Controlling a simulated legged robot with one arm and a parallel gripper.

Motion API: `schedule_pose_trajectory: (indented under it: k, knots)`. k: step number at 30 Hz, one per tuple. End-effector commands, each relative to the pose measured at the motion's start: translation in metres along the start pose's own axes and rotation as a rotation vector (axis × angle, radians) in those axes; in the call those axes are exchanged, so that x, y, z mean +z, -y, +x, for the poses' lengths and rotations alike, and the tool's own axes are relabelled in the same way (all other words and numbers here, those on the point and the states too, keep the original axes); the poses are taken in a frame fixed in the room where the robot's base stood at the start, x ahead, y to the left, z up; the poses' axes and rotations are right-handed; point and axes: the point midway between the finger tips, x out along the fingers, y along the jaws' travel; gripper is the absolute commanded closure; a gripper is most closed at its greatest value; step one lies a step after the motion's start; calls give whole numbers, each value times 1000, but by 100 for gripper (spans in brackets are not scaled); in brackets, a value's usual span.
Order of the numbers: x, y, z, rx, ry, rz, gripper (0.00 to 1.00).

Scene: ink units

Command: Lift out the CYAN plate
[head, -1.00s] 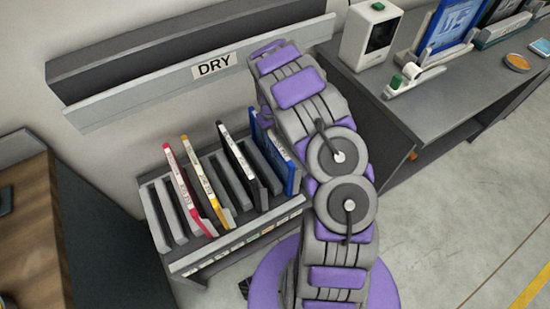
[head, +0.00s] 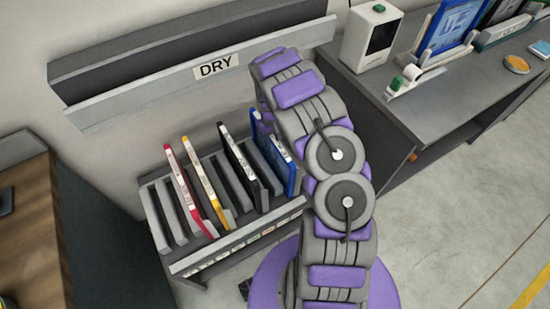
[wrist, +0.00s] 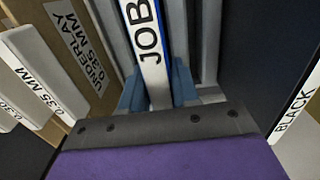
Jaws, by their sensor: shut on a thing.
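A plate with a blue face and a white edge strip reading "JOB" (wrist: 150,45) is between my gripper's blue fingers (wrist: 157,92) in the wrist view. My gripper is shut on it. In the head view a blue plate (head: 288,172) stands in the right-hand part of the slotted rack (head: 236,238), partly behind my arm. It is the only blue plate in that rack and looks like the held one. My gripper is hidden behind my arm there. The frames do not clearly show whether the plate's lower edge is clear of its slot.
A black plate (head: 238,160), a yellow one (head: 205,190) and a red one (head: 184,185) stand left in the rack. The wrist view shows a dark panel marked "BLACK" (wrist: 295,105) at right and an "UNDERLAY" item (wrist: 82,40) at left. A shelf marked "DRY" (head: 216,67) is above.

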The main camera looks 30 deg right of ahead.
Motion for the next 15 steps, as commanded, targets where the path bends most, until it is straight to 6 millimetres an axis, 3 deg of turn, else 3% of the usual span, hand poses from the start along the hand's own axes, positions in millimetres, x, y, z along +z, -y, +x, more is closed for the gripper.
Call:
schedule_pose_trajectory:
  k: [10, 15]
  knots:
    - [0, 0, -2, 0, -1, -1, 100]
    - [-1, 0, -15, 0, -2, 0, 100]
